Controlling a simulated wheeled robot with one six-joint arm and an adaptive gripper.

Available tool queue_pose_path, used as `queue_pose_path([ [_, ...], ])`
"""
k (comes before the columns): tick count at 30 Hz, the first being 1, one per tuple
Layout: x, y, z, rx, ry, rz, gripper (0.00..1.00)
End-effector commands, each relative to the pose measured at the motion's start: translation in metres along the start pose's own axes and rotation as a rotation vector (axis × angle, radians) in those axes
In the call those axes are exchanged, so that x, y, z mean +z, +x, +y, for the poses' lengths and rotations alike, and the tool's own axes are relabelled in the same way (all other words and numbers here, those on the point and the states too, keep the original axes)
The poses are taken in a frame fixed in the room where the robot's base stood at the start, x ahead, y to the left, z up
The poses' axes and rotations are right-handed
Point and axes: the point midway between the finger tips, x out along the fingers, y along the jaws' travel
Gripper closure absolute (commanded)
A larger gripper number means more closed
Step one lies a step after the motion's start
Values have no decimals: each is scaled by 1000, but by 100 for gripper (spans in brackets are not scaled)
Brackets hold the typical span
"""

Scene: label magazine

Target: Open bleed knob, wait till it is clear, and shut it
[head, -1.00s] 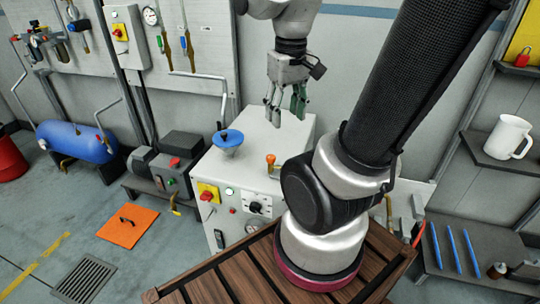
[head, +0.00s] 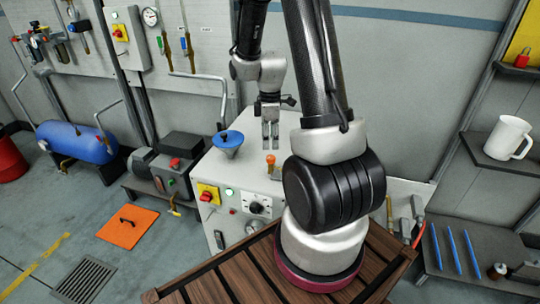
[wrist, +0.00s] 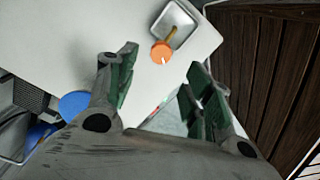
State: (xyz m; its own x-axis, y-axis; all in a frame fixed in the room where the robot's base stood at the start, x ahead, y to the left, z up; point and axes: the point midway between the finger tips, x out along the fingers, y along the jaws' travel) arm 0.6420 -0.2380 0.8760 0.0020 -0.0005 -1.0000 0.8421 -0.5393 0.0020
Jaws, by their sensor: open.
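An orange knob (head: 270,159) stands on top of the white cabinet (head: 213,170), near its front right edge. In the wrist view the orange knob (wrist: 161,52) shows a small white mark and sits beside a small metal tray (wrist: 176,24) with a brass-coloured piece in it. My gripper (head: 270,135) points down above the cabinet, behind the knob in the head view. In the wrist view my gripper (wrist: 160,85) has its green-padded fingers apart with nothing between them, and the knob lies beyond the fingertips, not touched.
A blue funnel-like lid (head: 228,141) stands on the cabinet to the left of the knob. The cabinet front carries a red-and-yellow switch (head: 208,195) and a black dial (head: 258,206). A shelf with a white mug (head: 509,138) is at the right.

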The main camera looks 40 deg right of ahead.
Motion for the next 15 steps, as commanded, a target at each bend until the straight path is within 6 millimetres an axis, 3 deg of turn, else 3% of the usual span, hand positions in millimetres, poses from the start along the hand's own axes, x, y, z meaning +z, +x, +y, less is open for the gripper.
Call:
queue_pose_path([
  [9,1,52,-2,-6,-1,-2,49],
  [15,0,70,-1,-3,0,-1,49],
])
